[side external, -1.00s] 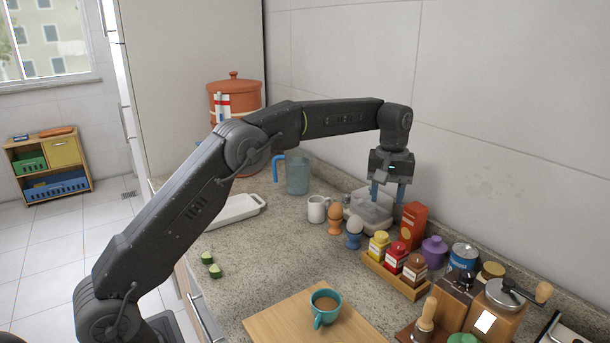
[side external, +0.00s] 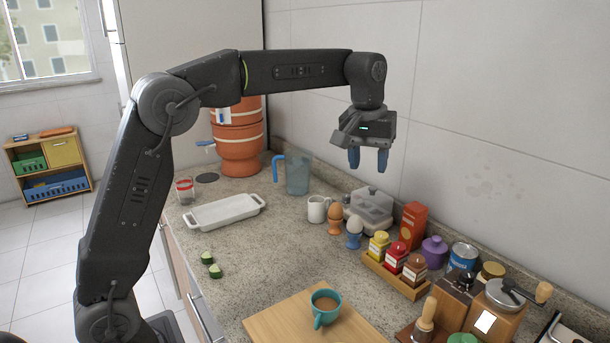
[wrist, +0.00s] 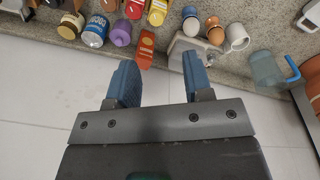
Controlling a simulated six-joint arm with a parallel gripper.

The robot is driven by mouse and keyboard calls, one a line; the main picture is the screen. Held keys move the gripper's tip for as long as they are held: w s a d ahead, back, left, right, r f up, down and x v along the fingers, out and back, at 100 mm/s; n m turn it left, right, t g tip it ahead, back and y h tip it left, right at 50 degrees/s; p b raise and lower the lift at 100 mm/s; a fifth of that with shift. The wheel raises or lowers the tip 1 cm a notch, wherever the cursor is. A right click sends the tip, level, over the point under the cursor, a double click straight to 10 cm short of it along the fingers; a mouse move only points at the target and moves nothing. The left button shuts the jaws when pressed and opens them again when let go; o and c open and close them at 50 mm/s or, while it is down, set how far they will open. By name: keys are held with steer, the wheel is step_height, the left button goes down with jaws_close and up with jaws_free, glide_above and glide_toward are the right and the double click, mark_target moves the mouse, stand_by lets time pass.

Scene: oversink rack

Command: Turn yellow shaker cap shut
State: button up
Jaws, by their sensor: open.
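The yellow shaker (side external: 378,247) stands upright at the left end of a small wooden tray (side external: 394,282), beside a red shaker (side external: 397,257) and a brown shaker (side external: 414,270). It also shows at the top of the wrist view (wrist: 158,12). Its cap looks darker than its body; I cannot tell how far it is turned. My gripper (side external: 368,160) is open and empty, with blue fingers pointing down. It is high above the counter, well above the shaker and apart from it. In the wrist view my gripper (wrist: 160,74) has nothing between its fingers.
An orange box (side external: 413,226), purple jar (side external: 434,251) and blue tin (side external: 463,257) stand by the wall. A teal cup (side external: 325,307) sits on a board in front.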

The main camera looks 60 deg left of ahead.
steer(key=s+d+r+m+t, duration=0.1)
steer(key=s+m+t, duration=0.1)
steer(key=s, duration=1.3)
steer(key=shift+s+m, duration=0.35)
steer(key=shift+m, duration=0.25)
